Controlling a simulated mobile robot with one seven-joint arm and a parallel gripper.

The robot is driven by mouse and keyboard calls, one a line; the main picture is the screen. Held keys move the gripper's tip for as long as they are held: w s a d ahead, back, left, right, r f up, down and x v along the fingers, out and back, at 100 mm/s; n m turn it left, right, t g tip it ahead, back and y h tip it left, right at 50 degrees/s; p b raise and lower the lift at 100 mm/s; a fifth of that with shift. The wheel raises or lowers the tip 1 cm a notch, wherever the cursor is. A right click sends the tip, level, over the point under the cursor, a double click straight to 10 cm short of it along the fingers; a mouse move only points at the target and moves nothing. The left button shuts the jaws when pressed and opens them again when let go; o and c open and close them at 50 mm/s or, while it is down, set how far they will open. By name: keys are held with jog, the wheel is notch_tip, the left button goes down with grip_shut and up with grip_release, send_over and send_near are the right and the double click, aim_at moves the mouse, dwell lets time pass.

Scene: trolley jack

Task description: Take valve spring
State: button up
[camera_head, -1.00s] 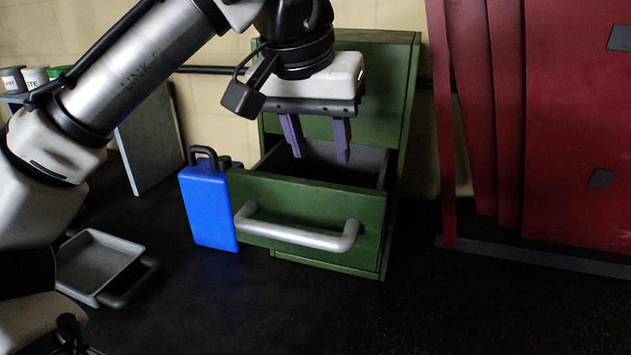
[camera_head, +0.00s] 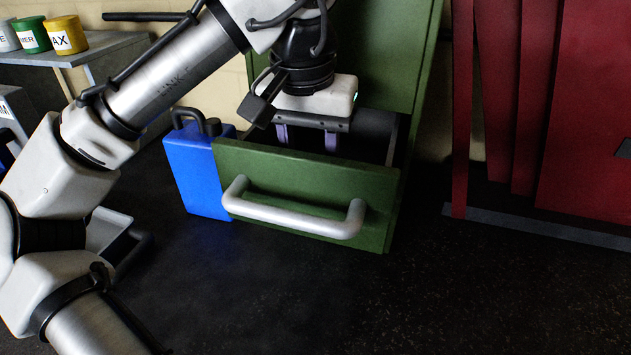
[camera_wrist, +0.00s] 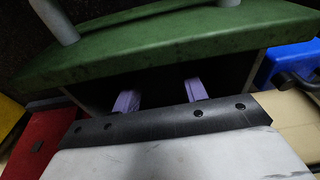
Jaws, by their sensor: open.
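My gripper (camera_head: 306,140) is open, with its two purple fingers apart and reaching down into the open green drawer (camera_head: 290,195). The fingertips are partly hidden behind the drawer front in the head view. In the wrist view my gripper (camera_wrist: 160,92) shows both fingers against the dark drawer inside, with nothing seen between them. The drawer front (camera_wrist: 170,45) also shows there, close to the fingers. The valve spring is not visible in either view; the drawer's inside is dark and mostly hidden.
A blue can (camera_head: 194,175) stands against the drawer's left side. A silver handle (camera_head: 290,212) sticks out from the drawer front. A grey tray (camera_head: 105,230) lies on the floor at left, partly behind my arm. The front floor is clear.

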jog(key=shift+w+d+f+p, duration=0.2)
jog(key=shift+f+p, duration=0.1)
jog(key=shift+f, duration=0.55)
jog(key=shift+w+d+f+p, duration=0.1)
jog(key=shift+w+f+p, duration=0.15)
jog(key=shift+f, duration=0.65)
jog(key=shift+w+d+f+p, duration=0.15)
jog(key=shift+f+p, duration=0.2)
jog(key=shift+f, duration=0.5)
grip_shut()
